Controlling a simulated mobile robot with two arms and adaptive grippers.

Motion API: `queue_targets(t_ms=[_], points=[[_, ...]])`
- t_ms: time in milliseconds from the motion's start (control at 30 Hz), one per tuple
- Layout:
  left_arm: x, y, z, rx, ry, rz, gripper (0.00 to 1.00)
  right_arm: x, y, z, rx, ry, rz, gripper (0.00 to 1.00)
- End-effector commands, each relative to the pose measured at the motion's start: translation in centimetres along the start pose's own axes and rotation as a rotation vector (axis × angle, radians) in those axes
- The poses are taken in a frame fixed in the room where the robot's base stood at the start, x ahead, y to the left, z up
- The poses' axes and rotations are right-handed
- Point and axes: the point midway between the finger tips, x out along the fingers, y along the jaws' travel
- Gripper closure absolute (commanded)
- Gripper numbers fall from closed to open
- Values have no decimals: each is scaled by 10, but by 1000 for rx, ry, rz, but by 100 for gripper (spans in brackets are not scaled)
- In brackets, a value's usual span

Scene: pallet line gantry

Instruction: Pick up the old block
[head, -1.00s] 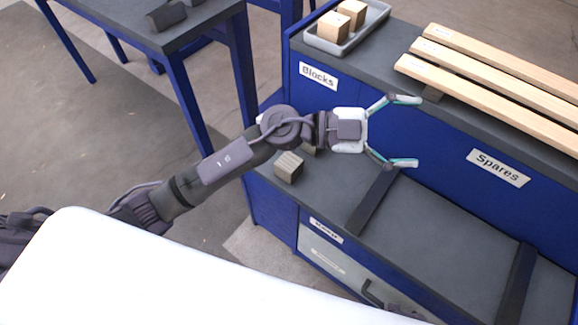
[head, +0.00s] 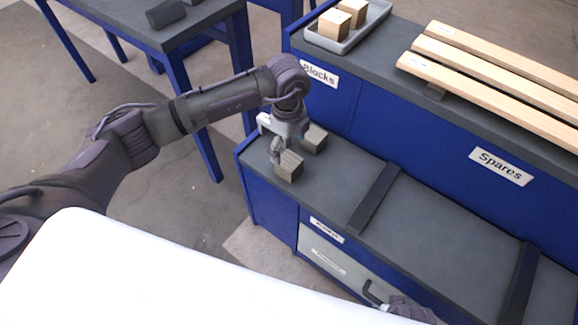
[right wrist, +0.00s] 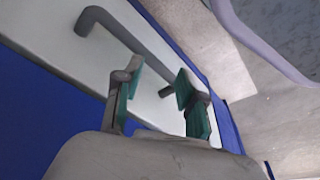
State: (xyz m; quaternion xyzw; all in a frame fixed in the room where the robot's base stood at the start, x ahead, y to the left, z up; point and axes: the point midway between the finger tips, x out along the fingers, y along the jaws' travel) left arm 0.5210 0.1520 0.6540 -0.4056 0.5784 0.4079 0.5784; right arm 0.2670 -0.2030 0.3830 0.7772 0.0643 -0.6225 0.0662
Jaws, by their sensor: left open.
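Two weathered grey-brown blocks sit on the lower bench's left end: a nearer block (head: 289,167) and one behind it to the right (head: 314,139). Which one is the old block I cannot tell. My left gripper (head: 276,152) points down just behind and left of the nearer block, very close to it; whether it touches is unclear. It is open, and its fingers are partly hidden. My right gripper (right wrist: 158,92) has its green-padded fingers apart, with the drawer handle (right wrist: 130,40) ahead, its end showing between the fingertips.
Paler blocks (head: 334,25) sit in a grey tray (head: 373,27) on the upper shelf by the "Blocks" label (head: 320,74). Wooden slats (head: 490,70) lie to its right above "Spares".

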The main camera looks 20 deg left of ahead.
Motion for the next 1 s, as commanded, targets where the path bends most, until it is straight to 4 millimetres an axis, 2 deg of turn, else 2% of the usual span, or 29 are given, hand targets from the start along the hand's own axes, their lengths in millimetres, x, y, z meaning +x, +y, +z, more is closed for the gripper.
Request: queue_targets(t_ms=[233,500,833,1000], points=[[20,0,-2,1,1,-1,10,-7,1,-5,1,4,1,60],[59,2,-5,1,2,-1,10,-27,2,-16,3,18,3,60],[64,2,-5,2,2,-2,10,-32,2,-17,4,18,3,60],[64,2,-5,2,2,-2,39,-32,2,-17,4,18,3,60]])
